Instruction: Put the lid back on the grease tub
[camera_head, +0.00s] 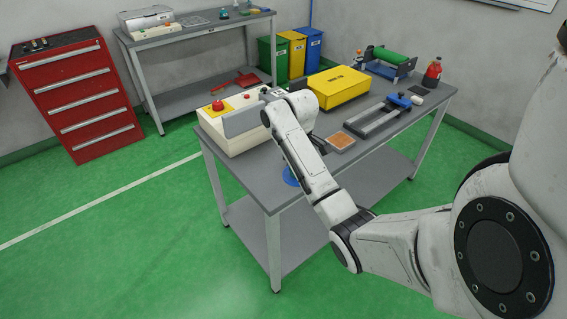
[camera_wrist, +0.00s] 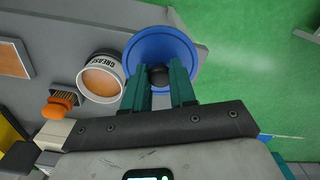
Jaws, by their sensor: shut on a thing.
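The grease tub (camera_wrist: 102,80) is a round white container with dark "GREASE" lettering. Its top is open and shows tan grease. The lid (camera_wrist: 143,48) is a blue disc with a black knob (camera_wrist: 158,76) in its middle. It is beside the tub, to the right in the wrist view. The two teal fingers of my gripper (camera_wrist: 160,82) are shut on the knob. In the head view a blue edge of the lid (camera_head: 290,177) shows beside my arm. The arm hides my gripper and the tub there. I cannot tell whether the lid touches the table.
A brush with an orange handle (camera_wrist: 60,106) lies near the tub. The grey table (camera_head: 262,184) also holds an orange-topped tray (camera_head: 341,142), a yellow case (camera_head: 340,85), a white machine (camera_head: 237,133) and a blue-handled tool (camera_head: 398,101). The table edge is close to the lid.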

